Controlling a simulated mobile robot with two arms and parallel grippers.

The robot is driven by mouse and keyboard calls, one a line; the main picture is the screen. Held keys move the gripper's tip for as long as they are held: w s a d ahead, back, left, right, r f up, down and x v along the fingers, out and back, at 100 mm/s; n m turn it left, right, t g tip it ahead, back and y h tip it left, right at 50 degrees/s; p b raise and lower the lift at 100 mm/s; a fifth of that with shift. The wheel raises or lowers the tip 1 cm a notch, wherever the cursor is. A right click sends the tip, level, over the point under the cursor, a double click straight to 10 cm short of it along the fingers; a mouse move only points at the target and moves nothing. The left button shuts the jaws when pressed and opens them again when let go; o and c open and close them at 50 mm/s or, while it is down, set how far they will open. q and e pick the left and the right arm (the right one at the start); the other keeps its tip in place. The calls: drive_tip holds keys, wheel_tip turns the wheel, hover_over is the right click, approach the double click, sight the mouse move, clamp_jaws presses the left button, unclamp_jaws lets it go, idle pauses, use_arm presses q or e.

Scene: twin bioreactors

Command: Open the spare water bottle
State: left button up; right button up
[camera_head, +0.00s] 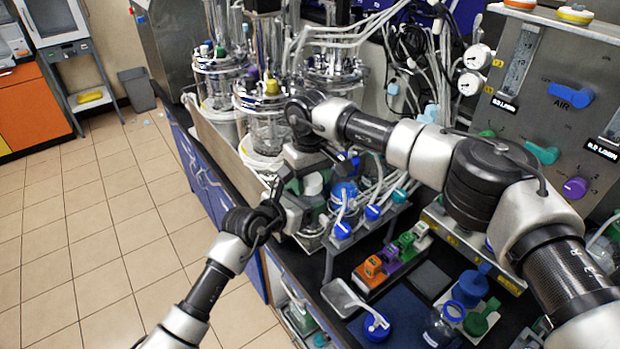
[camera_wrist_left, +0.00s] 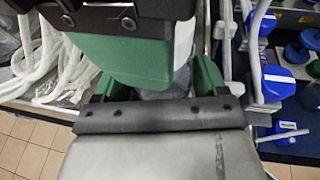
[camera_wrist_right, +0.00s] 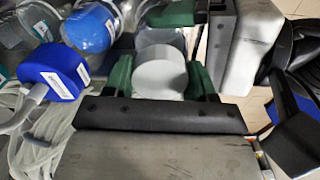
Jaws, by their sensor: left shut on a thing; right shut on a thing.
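A white cap (camera_wrist_right: 158,80) shows between the green fingers of my right gripper (camera_wrist_right: 160,72) in the right wrist view; they are shut on it. It also shows in the head view (camera_head: 313,184), below the right wrist. My left gripper (camera_head: 298,212) reaches in from the left, just below. In the left wrist view, its green fingers (camera_wrist_left: 160,84) are shut on a pale, translucent body, likely the spare water bottle (camera_wrist_left: 162,93), mostly hidden by the grippers. Whether the cap is still seated on the bottle cannot be told.
Glass bioreactor vessels (camera_head: 268,125) with tubing stand behind the grippers. Bottles with blue caps (camera_head: 343,192) and tubes stand close to the right. An orange clamp-like item (camera_head: 373,267) sits on the bench. A grey control panel (camera_head: 560,80) is at right.

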use_arm(q)
drive_tip(key=shift+f, duration=0.1)
use_arm(e)
drive_tip(key=o, duration=1)
drive_tip(key=shift+c, duration=0.2)
drive_tip(key=shift+o, duration=0.3)
drive_tip(key=shift+a, duration=0.1)
